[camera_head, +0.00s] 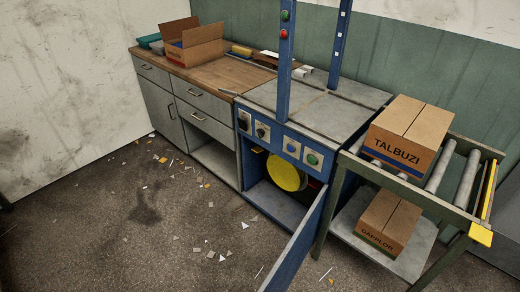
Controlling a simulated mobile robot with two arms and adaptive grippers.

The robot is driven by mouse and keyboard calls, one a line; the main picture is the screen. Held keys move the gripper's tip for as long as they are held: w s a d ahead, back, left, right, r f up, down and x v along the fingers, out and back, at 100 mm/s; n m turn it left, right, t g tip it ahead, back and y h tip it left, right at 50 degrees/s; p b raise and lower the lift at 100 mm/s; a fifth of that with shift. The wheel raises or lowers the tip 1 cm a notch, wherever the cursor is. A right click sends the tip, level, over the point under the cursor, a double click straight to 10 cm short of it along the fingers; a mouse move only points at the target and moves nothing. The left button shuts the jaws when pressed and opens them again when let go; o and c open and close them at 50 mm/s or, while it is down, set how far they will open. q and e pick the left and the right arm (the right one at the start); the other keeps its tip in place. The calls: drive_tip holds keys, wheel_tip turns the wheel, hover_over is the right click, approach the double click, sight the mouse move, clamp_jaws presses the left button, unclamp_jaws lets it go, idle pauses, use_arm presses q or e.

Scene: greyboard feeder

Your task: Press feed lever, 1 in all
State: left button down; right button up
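The blue machine (269,151) with a grey top stands in the middle of the head view. Its front panel carries a dark switch (262,131), a blue button (292,146) and a green button (312,159). I cannot tell which part, if any, is the feed lever. A round yellow disc (286,173) shows inside the open lower compartment, partly hidden by the frame. A yellow piece (481,235) sits at the front right corner of the roller stand. Neither of my grippers is in view.
The machine's blue door (300,247) hangs open into the floor space. The roller stand (440,204) bears a cardboard box (408,135), with another box (388,222) on its lower shelf. A workbench (214,84) stands left. Scraps litter the otherwise open floor (130,220).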

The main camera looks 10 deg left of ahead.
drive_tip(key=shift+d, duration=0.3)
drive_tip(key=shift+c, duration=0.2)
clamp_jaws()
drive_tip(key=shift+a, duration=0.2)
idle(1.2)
